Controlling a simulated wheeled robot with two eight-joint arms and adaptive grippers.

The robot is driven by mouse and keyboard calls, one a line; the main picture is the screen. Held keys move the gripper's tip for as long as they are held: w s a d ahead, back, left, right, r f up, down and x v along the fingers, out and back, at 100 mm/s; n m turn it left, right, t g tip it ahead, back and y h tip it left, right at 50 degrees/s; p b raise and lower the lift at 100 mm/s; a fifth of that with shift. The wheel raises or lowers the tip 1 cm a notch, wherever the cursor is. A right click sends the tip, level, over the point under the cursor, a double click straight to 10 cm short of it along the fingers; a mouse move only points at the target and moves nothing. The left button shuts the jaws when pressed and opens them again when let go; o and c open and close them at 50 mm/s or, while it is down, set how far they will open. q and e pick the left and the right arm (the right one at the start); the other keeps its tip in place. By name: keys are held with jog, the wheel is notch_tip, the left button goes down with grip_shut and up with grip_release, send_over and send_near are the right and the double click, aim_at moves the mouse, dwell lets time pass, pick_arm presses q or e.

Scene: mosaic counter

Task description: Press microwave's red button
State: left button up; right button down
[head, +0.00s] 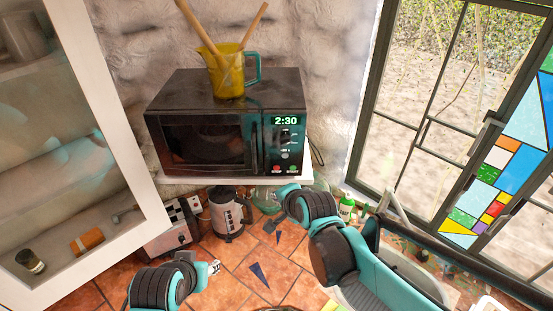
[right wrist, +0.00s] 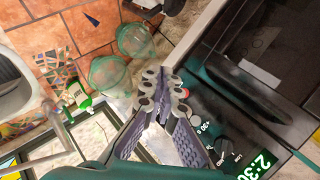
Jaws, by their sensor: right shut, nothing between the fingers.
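The black microwave (head: 205,140) stands on a white shelf against the wall, its display reading 2:30. My right gripper (head: 270,225) is shut and empty, below and in front of the panel.
A yellow jug (head: 227,75) with wooden utensils stands on the microwave. Below are a toaster (head: 168,238), a kettle (head: 229,215), green glass bowls (right wrist: 110,75) and a green bottle (head: 346,208). A white cabinet (head: 125,130) is at left, a window at right.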

aim_at(277, 168)
dwell(0.3)
jog(key=shift+w+b, duration=0.9)
jog(key=shift+w, duration=3.5)
jog(key=shift+w, duration=0.4)
jog(key=shift+w, duration=0.4)
jog(key=shift+s, duration=0.85)
